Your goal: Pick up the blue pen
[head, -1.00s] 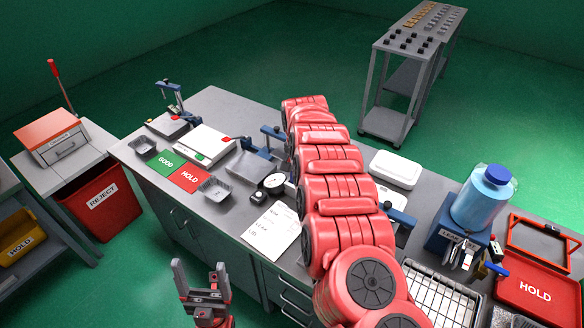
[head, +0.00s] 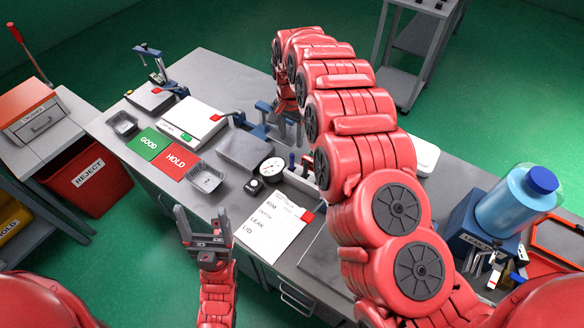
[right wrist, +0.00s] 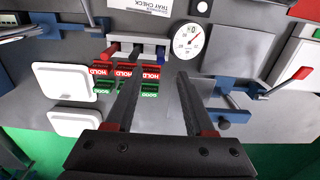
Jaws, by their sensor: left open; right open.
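The blue pen (right wrist: 161,56) shows in the right wrist view, at the right end of a grey holder (right wrist: 150,40). A red pen (right wrist: 112,50) and a black pen (right wrist: 136,51) are beside it. In the head view a small blue upright (head: 291,160), which seems to be the same pen, stands left of my right arm; the arm hides much of the holder. My right gripper (head: 290,128) is open and empty; in the right wrist view its fingers (right wrist: 157,76) point toward the holder, apart from the blue pen. My left gripper (head: 201,212) is open and empty before the bench's front edge.
A round dial gauge (right wrist: 188,42) is close right of the pens. Red HOLD and green GOOD labels (right wrist: 124,76) lie beside the holder. A blue clamp fixture (right wrist: 232,98) is at right. A paper sheet (head: 270,228) lies on the bench.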

